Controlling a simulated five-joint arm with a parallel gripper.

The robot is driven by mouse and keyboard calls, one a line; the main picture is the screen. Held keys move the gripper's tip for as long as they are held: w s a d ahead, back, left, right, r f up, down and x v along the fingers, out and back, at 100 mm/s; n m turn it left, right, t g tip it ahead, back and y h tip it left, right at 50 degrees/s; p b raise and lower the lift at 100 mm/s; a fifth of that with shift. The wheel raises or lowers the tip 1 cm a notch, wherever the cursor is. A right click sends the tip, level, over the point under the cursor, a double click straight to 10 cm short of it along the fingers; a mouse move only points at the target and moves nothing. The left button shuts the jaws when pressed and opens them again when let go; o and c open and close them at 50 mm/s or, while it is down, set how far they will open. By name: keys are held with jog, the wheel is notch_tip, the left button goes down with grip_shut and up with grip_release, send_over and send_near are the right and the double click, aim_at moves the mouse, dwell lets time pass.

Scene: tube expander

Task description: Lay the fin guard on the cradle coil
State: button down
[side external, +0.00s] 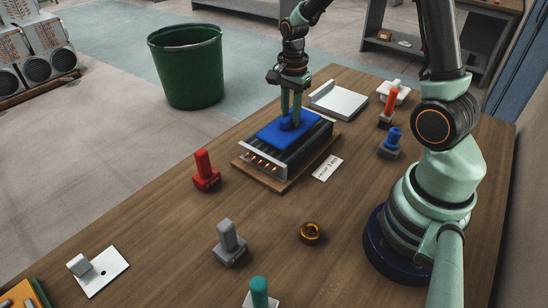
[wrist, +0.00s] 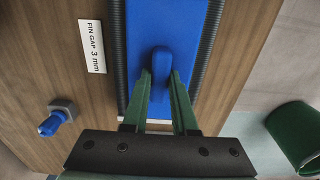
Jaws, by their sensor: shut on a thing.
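The blue fin guard (side external: 270,136) is a flat plate with an upright knob (wrist: 161,61). My gripper (side external: 291,112) is shut on that knob, with one green finger on each side. The fin guard is over the top of the cradle coil (side external: 290,155), lying along its length. Whether its underside touches the coil or hangs just above it, I cannot tell. The coil is a dark finned block with light end plates and orange tube ends, on a wooden base. In the wrist view, dark coil edges (wrist: 122,55) show along both sides of the blue plate (wrist: 138,25).
A label (side external: 327,168) reading "FIN GAP 3 mm" lies beside the coil. A red tool (side external: 206,172), grey tool (side external: 229,243), blue tool (side external: 391,145) and brass ring (side external: 311,232) stand around it. A white plate (side external: 340,100) is behind. A green bin (side external: 187,70) stands beyond the table.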

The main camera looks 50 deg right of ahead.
jog(key=shift+f, duration=0.6)
dwell(1.0)
jog(key=c, duration=0.6)
grip_release()
jog(key=shift+r, duration=3.05)
